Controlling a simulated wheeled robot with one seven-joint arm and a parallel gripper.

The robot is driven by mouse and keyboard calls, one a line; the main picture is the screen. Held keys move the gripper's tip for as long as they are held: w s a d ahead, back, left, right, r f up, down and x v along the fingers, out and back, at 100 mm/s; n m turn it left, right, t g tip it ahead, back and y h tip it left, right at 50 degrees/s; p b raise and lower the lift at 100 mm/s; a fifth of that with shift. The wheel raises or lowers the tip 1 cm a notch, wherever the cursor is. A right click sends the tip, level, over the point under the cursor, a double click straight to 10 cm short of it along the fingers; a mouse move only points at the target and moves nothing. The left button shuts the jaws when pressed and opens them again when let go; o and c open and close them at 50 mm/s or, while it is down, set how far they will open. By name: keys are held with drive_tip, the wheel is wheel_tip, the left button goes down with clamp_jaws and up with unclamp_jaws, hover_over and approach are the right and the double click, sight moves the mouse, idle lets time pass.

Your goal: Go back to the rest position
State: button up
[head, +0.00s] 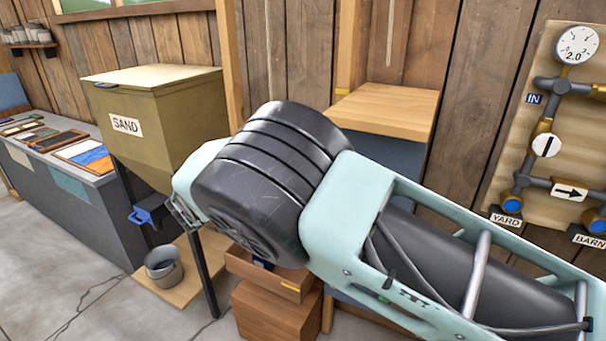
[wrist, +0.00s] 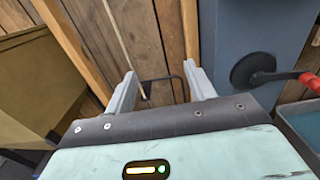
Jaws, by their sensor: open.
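My gripper (wrist: 161,84) shows in the wrist view with its two grey fingers spread apart. It is open, and no object is clearly held between the fingers. In the head view my arm crosses from the lower right to the centre, and the fingers cannot be made out there.
The sand bin (head: 165,105) stands left of my arm, with a bucket (head: 164,270) below. Wooden boxes (head: 272,310) sit under the arm. A gauge-and-valve board (head: 560,130) hangs right. The wrist view shows a red-handled crank (wrist: 285,76) right and a wooden post (wrist: 75,45) left.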

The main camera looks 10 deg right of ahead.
drive_tip(key=s+d+f+m+g+y, duration=0.3)
drive_tip(key=s+d+f+m+g, duration=0.1)
drive_tip(key=s+d+m+g, duration=0.65)
drive_tip(key=s+d+r+m+g+y+b, duration=0.1)
drive_tip(key=s+m+y, duration=0.3)
drive_tip(key=s, duration=1.2)
drive_tip(key=s+d+r+m+g+y+b, duration=0.1)
drive_tip(key=s+d+m+g+y, duration=0.2)
drive_tip(key=s, duration=1.4)
drive_tip(key=m+y, duration=0.1)
drive_tip(key=m, duration=0.2)
drive_tip(key=shift+s, duration=0.2)
drive_tip(key=shift+r+m, duration=0.1)
drive_tip(key=shift+m, duration=0.15)
drive_tip(key=shift+c, duration=0.4)
